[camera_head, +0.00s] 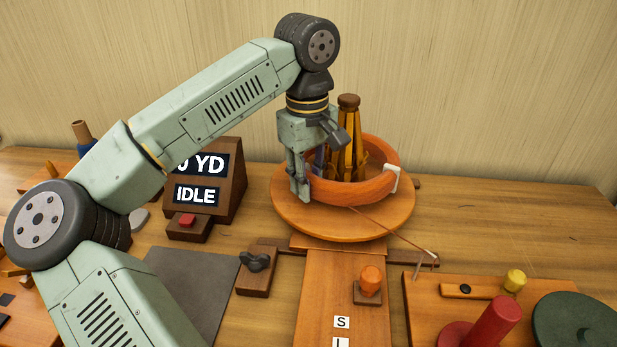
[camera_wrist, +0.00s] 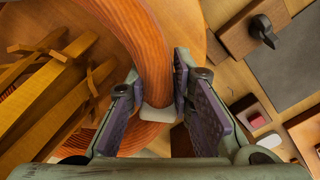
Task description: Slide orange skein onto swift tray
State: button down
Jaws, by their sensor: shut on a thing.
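The orange skein (camera_head: 355,192) is a thick ring around the swift's wooden ribs (camera_head: 347,145), low over the round swift tray (camera_head: 340,228). It appears level; whether its whole underside touches the tray cannot be told. My gripper (camera_head: 309,182) is shut on the left part of the ring, one finger outside and one inside. In the wrist view the skein (camera_wrist: 147,45) passes between the dark finger pads (camera_wrist: 158,82), with a white band (camera_wrist: 158,114) near them. The ribs (camera_wrist: 45,95) stand to the left there. A white tag (camera_head: 392,178) is on the ring's right side.
A display box (camera_head: 226,205) reading "IDLE" with a red button (camera_head: 187,220) stands left of the tray. A wing-nut block (camera_head: 254,272) and orange knob (camera_head: 371,281) are in front. A board with a red peg (camera_head: 492,322) is front right. A thin strand runs right from the tray.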

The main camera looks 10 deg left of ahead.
jog(key=shift+f+b, duration=0.7)
jog(key=shift+f, duration=0.35)
jog(key=shift+f, duration=0.1)
jog(key=c, duration=1.3)
grip_release()
notch_tip(320, 180, up, 12)
jog(key=shift+s+a+r, duration=0.1)
